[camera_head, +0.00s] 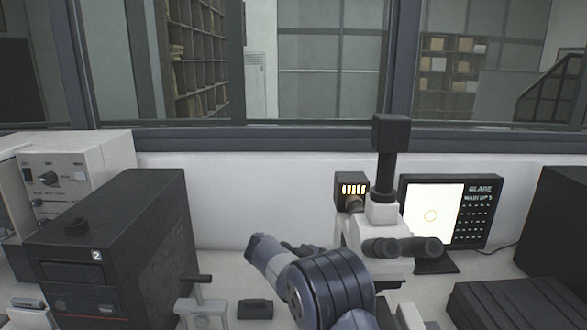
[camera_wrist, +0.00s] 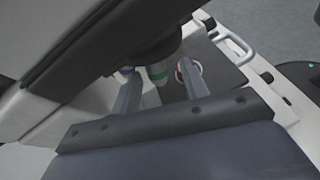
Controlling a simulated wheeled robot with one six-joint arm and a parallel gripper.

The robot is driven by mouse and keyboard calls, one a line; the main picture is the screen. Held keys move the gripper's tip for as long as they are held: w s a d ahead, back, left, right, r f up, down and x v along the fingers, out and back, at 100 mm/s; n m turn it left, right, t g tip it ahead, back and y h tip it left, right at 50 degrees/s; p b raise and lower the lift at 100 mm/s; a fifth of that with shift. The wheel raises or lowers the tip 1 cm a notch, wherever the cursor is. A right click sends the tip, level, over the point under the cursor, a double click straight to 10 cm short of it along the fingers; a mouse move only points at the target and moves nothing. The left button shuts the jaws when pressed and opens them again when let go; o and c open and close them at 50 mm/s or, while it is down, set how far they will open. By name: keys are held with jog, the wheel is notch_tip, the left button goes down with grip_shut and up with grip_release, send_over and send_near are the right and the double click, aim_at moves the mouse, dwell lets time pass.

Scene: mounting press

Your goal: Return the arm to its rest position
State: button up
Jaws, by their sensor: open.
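My arm (camera_head: 335,285) rises from the bottom middle of the head view, its grey-blue links folded in front of the bench. The jaws of my gripper are not clear in that view. In the wrist view the two grey fingers of my gripper (camera_wrist: 156,74) stand apart. I see nothing clearly held. A red-tipped piece and a pale ring lie near the right finger; I cannot tell whether they touch it.
A white microscope (camera_head: 382,210) stands just behind my arm, with a lit screen (camera_head: 432,215) to its right. A black machine (camera_head: 115,245) marked 2 stands at left, before a white control box (camera_head: 85,165). A small black block (camera_head: 255,309) lies left of my arm. Dark boxes fill the right.

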jog(key=shift+s+d+f+n+t+b, duration=0.25)
jog(key=shift+n+t+b, duration=0.2)
jog(key=shift+b, duration=0.35)
jog(key=shift+s+n+t+h+b, duration=0.4)
jog(key=shift+n+t+b, duration=0.15)
jog(key=shift+t+b, duration=0.45)
jog(key=shift+n+t+b, duration=0.25)
jog(key=shift+n+b, duration=0.05)
jog(key=shift+b, duration=0.25)
jog(key=shift+s+r, duration=0.1)
jog(key=shift+a, duration=0.1)
